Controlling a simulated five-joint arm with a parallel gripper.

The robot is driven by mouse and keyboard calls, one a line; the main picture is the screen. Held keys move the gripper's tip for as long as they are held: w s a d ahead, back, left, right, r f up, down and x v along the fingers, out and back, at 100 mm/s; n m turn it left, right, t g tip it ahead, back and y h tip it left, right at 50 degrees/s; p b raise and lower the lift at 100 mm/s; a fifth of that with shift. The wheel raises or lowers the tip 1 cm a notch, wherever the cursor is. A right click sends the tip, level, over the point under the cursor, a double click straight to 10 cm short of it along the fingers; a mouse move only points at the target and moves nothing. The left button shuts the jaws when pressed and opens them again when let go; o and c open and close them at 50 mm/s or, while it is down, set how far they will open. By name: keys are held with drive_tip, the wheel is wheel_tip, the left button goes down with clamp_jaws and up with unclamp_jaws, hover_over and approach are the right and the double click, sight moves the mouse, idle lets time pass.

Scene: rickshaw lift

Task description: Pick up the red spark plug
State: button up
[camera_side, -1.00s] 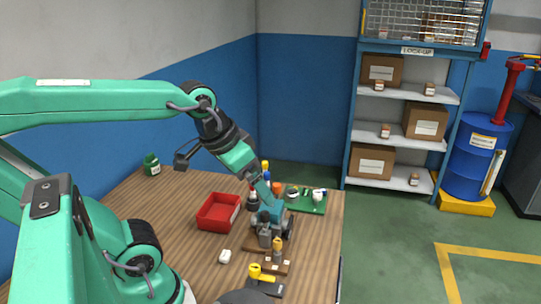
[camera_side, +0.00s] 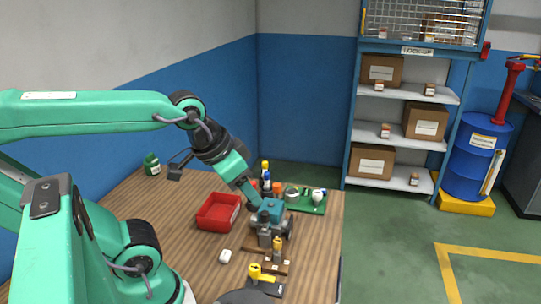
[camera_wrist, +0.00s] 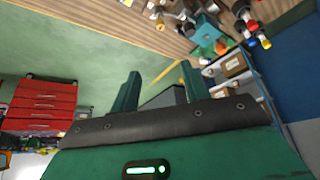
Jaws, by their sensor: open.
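Several small coloured pieces (camera_wrist: 247,24) show at the upper right in the wrist view, away from the fingers.
A red tray (camera_side: 207,224) lies left of the model. A green board with parts (camera_side: 306,208) is behind right. A white object (camera_side: 225,256) and a yellow-topped fixture (camera_side: 256,272) stand in front.

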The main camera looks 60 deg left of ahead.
drive_tip(key=g, duration=0.5)
hover_over(253, 183)
wheel_tip(253, 183, down, 12)
drive_tip(key=shift+f, duration=0.1)
drive_tip(key=shift+a+f+g, duration=0.3)
drive_tip(key=shift+a+f, duration=0.1)
drive_tip(key=shift+f, duration=1.3)
drive_tip(key=shift+d+f, duration=0.15)
drive_tip(key=shift+f, duration=1.15)
drive_tip(key=shift+d+f, duration=0.15)
drive_tip(key=shift+f, duration=1.15)
